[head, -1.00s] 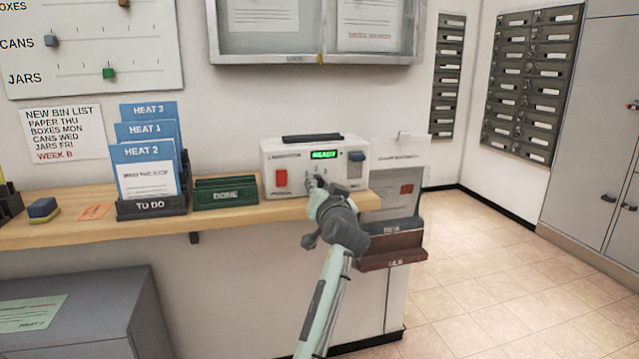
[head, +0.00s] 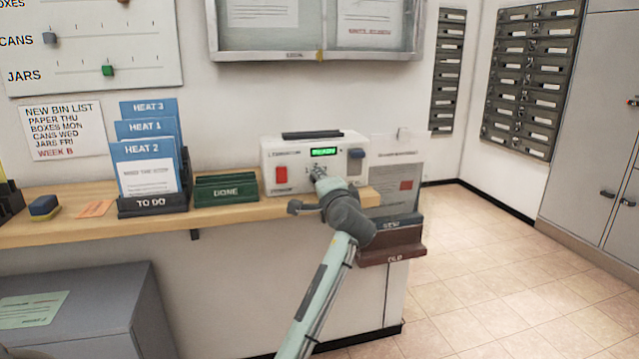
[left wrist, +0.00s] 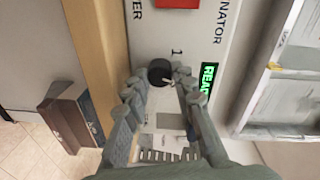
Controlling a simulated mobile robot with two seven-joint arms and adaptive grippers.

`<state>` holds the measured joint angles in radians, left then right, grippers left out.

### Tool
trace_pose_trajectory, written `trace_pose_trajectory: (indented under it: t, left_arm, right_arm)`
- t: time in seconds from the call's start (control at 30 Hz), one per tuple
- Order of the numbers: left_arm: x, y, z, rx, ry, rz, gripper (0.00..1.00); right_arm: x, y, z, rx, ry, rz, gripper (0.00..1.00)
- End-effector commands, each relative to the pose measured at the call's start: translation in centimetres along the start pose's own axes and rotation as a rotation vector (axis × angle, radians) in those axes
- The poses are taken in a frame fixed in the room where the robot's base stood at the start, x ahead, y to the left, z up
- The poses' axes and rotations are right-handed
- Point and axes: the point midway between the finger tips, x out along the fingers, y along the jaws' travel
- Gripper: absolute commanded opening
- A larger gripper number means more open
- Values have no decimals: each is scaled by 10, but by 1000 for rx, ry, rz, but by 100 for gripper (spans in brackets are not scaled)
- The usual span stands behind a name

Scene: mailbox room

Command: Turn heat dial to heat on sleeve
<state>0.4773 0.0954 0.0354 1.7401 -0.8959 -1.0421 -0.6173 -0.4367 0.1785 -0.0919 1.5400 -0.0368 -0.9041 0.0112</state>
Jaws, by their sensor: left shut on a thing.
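The white laminator (head: 270,155) stands on the wooden counter, with a lit green display (head: 324,151). Its black round dial (left wrist: 159,71) shows in the left wrist view, with a printed "1" beside it. My left gripper (head: 318,173) reaches the laminator's front. In the left wrist view its fingertips (left wrist: 158,80) are on either side of the dial, shut on it. The dial's pointer setting cannot be read. Blue sleeves labelled HEAT 3, HEAT 1 and HEAT 2 (head: 149,150) stand in the black TO DO holder (head: 152,204), HEAT 2 in front. My right gripper is not in view.
A red switch (head: 281,174) is left of the dial. The green DONE holder (head: 226,192) stands left of the laminator. A clear stand (head: 399,180) and a dark red tray (head: 392,246) are at the right. Floor at the right is clear.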

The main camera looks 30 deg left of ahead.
Motion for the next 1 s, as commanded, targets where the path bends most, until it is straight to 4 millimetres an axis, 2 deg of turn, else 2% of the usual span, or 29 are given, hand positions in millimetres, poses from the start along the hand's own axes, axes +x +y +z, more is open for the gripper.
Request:
trace_pose_trajectory:
  t: [0.5,0.73,1.0]
  left_arm:
    - [1,-4,-2,441,-36,1,0]
    - [1,-4,-2,558,-46,3,0]
    - [1,-4,-2,616,-50,4,0]
  right_arm:
    - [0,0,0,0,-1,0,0]
    - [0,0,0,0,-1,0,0]
    - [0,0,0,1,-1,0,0]
